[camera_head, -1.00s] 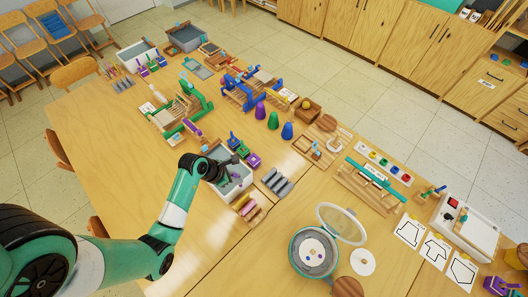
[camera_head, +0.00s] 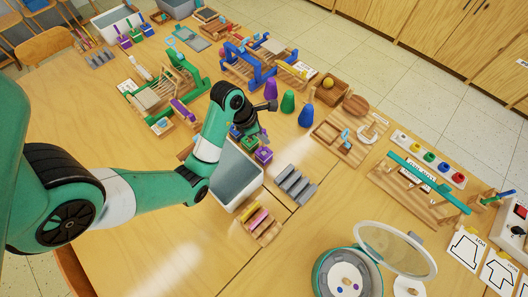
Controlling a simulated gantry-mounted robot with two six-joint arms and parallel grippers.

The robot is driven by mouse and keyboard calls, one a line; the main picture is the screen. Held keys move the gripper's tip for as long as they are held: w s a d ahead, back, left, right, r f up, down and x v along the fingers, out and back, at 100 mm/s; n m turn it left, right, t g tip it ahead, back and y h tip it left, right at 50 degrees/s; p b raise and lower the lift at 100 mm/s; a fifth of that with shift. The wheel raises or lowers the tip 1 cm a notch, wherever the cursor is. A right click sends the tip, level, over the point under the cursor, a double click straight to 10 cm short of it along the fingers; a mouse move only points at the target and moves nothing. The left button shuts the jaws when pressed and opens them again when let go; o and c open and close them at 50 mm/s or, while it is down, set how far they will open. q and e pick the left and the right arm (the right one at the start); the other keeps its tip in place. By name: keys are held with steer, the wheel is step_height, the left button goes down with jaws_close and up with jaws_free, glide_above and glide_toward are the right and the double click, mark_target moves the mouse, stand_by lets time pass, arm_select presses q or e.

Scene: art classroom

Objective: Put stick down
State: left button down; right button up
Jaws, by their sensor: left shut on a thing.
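My left gripper (camera_head: 268,107) reaches in from the left and hangs over the table beyond the white bin, near the purple cone. It is shut. The stick in it hardly shows at this size and angle, so its tilt and its distance from the table cannot be told. Small green and purple blocks (camera_head: 263,155) stand just below the gripper in the picture, at the bin's far edge. My right gripper is not in view.
The white bin (camera_head: 237,180) stands in front of the blocks. A grey ridged rack (camera_head: 295,186), a tray of coloured rolls (camera_head: 262,222) and a round lidded case (camera_head: 348,275) are nearer. The front left table is bare.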

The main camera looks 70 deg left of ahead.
mark_target(264, 147)
arm_select(q)
steer(key=shift+f+b, duration=0.3)
steer(key=shift+f, duration=0.65)
steer(key=shift+s+r, duration=0.1)
step_height(264, 147, down, 5)
steer(key=shift+f+b, duration=0.1)
steer(key=shift+b, duration=1)
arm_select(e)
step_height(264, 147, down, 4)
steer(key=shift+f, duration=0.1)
arm_select(q)
steer(key=shift+f, duration=0.15)
steer(key=c, duration=0.9)
jaws_free()
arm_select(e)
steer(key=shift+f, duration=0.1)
